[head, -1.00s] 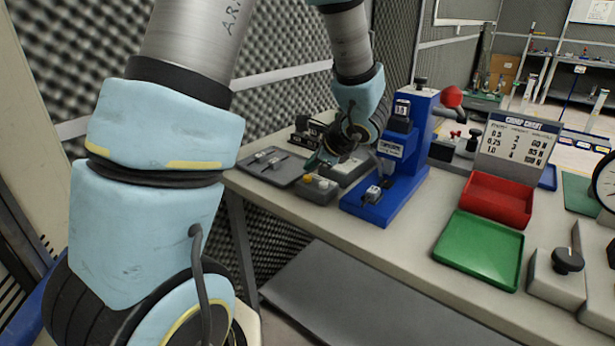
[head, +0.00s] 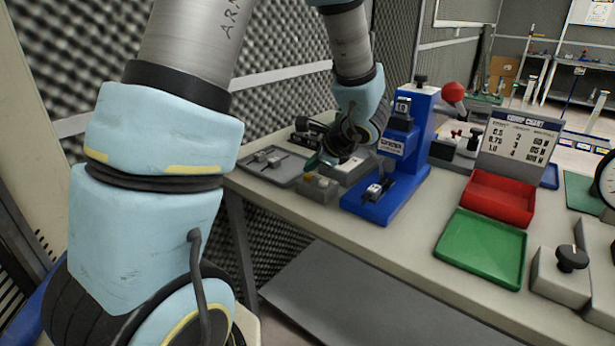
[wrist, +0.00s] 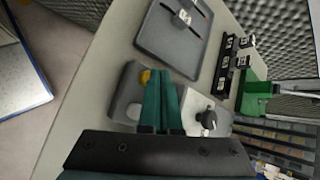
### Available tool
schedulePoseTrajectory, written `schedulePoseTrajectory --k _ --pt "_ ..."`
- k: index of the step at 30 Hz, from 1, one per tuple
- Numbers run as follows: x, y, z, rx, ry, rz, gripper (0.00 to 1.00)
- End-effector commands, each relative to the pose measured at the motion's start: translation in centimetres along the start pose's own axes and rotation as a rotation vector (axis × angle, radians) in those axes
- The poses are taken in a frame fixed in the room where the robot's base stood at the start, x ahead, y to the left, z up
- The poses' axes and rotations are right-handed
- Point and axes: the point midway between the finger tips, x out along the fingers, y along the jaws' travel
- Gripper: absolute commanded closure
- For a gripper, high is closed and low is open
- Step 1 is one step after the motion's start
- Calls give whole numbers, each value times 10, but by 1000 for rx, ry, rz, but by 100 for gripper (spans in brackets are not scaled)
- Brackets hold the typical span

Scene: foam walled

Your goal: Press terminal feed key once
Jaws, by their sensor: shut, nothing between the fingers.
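A small grey box (head: 318,190) near the bench's front edge carries a yellow button and a pale button. It also shows in the wrist view (wrist: 122,103), where the yellow button (wrist: 146,76) and the pale button (wrist: 133,111) sit on its top. I cannot read which button is the feed key. My gripper (wrist: 162,72) has its two green fingers shut together with nothing between them. In the wrist view the fingertips overlap the box beside the yellow button and partly cover the box's top. Contact with a button cannot be told.
The blue crimp press (head: 400,165) with a red-knobbed lever stands right of the box. A grey tray (head: 270,166) lies to its left, and a pale block with a black knob (wrist: 207,120) is beside it. Red (head: 497,205) and green (head: 482,250) trays are farther right.

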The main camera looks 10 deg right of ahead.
Motion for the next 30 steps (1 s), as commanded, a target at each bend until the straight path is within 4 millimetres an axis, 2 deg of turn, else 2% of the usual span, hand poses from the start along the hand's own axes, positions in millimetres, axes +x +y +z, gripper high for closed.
schedulePoseTrajectory --k 30 --pt "5 4 -4 -1 0 0 100"
